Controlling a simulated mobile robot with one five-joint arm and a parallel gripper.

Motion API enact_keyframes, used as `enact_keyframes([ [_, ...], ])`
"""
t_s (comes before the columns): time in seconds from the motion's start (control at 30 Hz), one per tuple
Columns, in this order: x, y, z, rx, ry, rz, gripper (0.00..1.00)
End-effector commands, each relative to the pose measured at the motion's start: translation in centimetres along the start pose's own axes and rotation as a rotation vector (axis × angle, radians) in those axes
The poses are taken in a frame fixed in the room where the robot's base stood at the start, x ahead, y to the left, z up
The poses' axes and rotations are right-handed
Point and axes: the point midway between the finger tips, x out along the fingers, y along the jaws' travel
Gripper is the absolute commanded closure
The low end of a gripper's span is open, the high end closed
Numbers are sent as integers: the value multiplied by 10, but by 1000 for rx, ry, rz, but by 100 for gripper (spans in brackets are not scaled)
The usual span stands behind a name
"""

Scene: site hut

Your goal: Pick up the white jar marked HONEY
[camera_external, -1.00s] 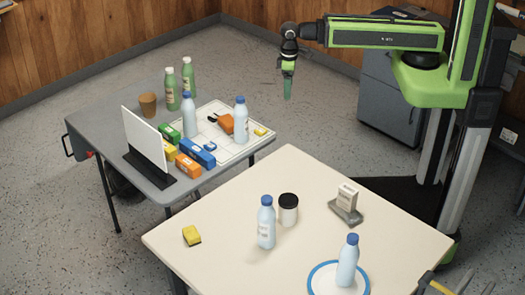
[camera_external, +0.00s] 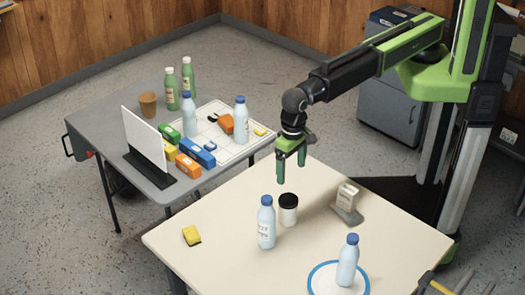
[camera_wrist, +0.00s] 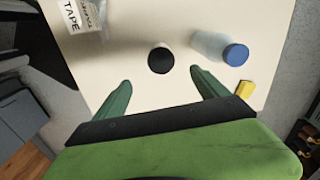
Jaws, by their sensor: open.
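The white jar (camera_external: 288,214) with a black lid stands upright on the cream table, beside a blue-capped bottle. No marking on it can be read from here. In the wrist view its black lid (camera_wrist: 160,60) shows from above, ahead of and between the two fingers. My gripper (camera_external: 291,180) is open and empty, pointing down, above and slightly behind the jar in the outside view. Its green fingers (camera_wrist: 158,90) are apart in the wrist view and touch nothing.
A blue-capped bottle (camera_external: 266,228) stands close left of the jar. A white box marked TAPE (camera_wrist: 82,14) stands on a grey stand (camera_external: 348,216) to the right. Another bottle (camera_external: 347,262) stands on a blue-rimmed plate (camera_external: 316,270). A yellow sponge (camera_external: 191,235) lies left.

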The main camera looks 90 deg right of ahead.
Motion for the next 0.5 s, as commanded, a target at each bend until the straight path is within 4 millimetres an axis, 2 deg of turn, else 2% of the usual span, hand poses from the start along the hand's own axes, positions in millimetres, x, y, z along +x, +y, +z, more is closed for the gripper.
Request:
enact_keyframes([
  [0.17, 4, 0, 4, -6, 0, 0, 17],
  [0.27, 16, 0, 3, -5, 0, 0, 17],
  [0.5, 67, 0, 2, -5, 0, 0, 17],
])
